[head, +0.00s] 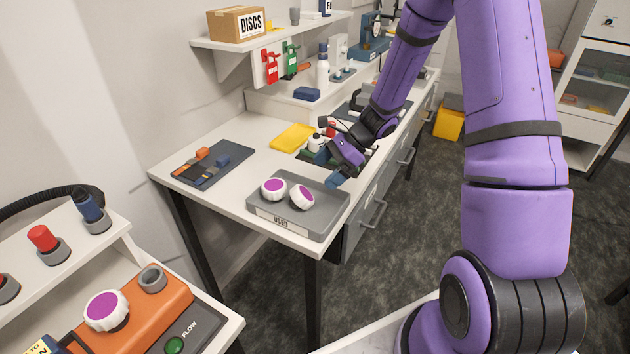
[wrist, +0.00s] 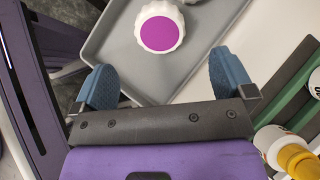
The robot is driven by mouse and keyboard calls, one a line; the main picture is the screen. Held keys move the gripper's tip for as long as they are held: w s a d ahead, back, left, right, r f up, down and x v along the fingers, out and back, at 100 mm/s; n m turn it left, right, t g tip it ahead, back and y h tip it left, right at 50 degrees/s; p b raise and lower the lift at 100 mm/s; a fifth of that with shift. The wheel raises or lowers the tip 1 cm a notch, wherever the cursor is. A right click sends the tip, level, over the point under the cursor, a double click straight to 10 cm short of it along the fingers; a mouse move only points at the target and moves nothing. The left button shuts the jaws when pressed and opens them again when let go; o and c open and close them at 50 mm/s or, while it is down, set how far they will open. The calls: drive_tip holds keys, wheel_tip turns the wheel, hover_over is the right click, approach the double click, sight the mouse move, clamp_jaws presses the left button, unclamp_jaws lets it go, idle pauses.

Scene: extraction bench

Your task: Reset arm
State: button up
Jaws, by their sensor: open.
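My purple arm reaches over the bench from the right in the head view. My gripper (head: 326,168) hangs near the back right edge of the grey tray marked USED (head: 322,222). In the wrist view my gripper (wrist: 162,85) shows two blue fingertips spread wide with nothing between them. Two white knobbed discs with purple faces lie in the tray, a left one (head: 273,188) and a right one (head: 301,197). One purple-faced disc (wrist: 160,27) shows in the wrist view, beyond the fingertips and apart from them.
A yellow mat (head: 293,137) and a dark tool tray (head: 206,164) lie left of my gripper. White bottles stand close beside it, partly hidden. A shelf with a DISCS box (head: 237,24) is on the wall. An orange device (head: 135,318) with a purple-faced disc stands at front left.

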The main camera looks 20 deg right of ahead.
drive_tip(key=shift+d+r, duration=0.5)
drive_tip(key=shift+s, duration=0.1)
drive_tip(key=s+a+r+n+h, duration=0.2)
drive_tip(key=s+r+n, duration=0.3)
drive_tip(key=r, duration=0.4)
drive_tip(key=s+a+r+n+h, duration=0.2)
drive_tip(key=s+r+n, duration=0.3)
drive_tip(key=r, duration=0.4)
drive_tip(key=s+d+r+n+t+h, duration=0.1)
drive_tip(key=s+r+n+t+h, duration=0.1)
drive_tip(key=s+r+n, duration=0.3)
drive_tip(key=s+d+r+n+t+h, duration=0.1)
drive_tip(key=s+r+n+h, duration=0.2)
drive_tip(key=s, duration=0.9)
wheel_tip(320, 180, up, 3)
drive_tip(key=shift+s+f+n+t, duration=0.1)
drive_tip(key=shift+s+n+t, duration=0.3)
drive_tip(key=shift+n, duration=0.6)
